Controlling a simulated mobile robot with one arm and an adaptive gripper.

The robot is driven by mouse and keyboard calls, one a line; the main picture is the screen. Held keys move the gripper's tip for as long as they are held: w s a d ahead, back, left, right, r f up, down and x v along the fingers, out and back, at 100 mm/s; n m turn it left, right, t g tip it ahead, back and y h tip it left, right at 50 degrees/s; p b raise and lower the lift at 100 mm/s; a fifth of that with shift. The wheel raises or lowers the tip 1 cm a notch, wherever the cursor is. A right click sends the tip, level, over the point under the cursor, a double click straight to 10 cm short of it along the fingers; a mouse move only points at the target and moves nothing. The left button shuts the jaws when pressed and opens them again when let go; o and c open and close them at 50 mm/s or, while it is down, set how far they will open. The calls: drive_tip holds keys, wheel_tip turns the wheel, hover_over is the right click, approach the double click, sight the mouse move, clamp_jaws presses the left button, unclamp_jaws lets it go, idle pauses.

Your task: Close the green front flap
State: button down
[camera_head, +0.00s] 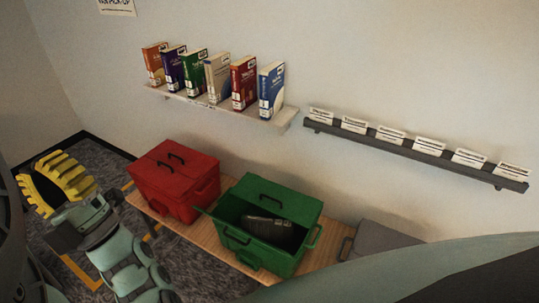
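The green box (282,258) stands on the wooden bench. Its rear flap (283,196), with a dark handle, lies across the back of the top. The front half of the top is open, and a dark object (268,224) shows inside. The green front flap (243,246), with its own handle, appears to hang down against the box's front. My gripper (58,183), with yellow ribbed fingers, is at the far left, beyond the red box and well apart from the green box. Its fingertip gap cannot be made out, and nothing is seen in it.
A red box (178,186) with its top covered stands left of the green box on the bench (214,246). A grey box (380,238) is to the right. A book shelf (217,108) and a dark label rail (410,148) are on the wall above. Carpet lies in front.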

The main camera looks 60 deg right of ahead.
drive_tip(key=s+d+f+g+h+b, duration=0.4)
drive_tip(key=d+f+b, duration=0.3)
drive_tip(key=f+b, duration=1)
drive_tip(key=s+d+f+n+g+h+b, duration=0.15)
drive_tip(key=d+f+g+h+b, duration=0.4)
drive_tip(key=f+b, duration=1.2)
drive_tip(key=s+d+f+g+h+b, duration=0.35)
drive_tip(key=d+f+h+b, duration=0.5)
drive_tip(key=f, duration=1.45)
drive_tip(key=w+d+r+y+b, duration=0.1)
drive_tip(key=w+d+r+b, duration=0.2)
drive_tip(key=w+d, duration=0.4)
drive_tip(key=shift+w+d+r+y, duration=0.3)
drive_tip(key=shift+d+r, duration=0.4)
drive_tip(key=shift+d, duration=0.7)
drive_tip(key=shift+d+r+m+p, duration=0.4)
drive_tip(key=shift+m+p, duration=0.05)
drive_tip(key=shift+p, duration=0.25)
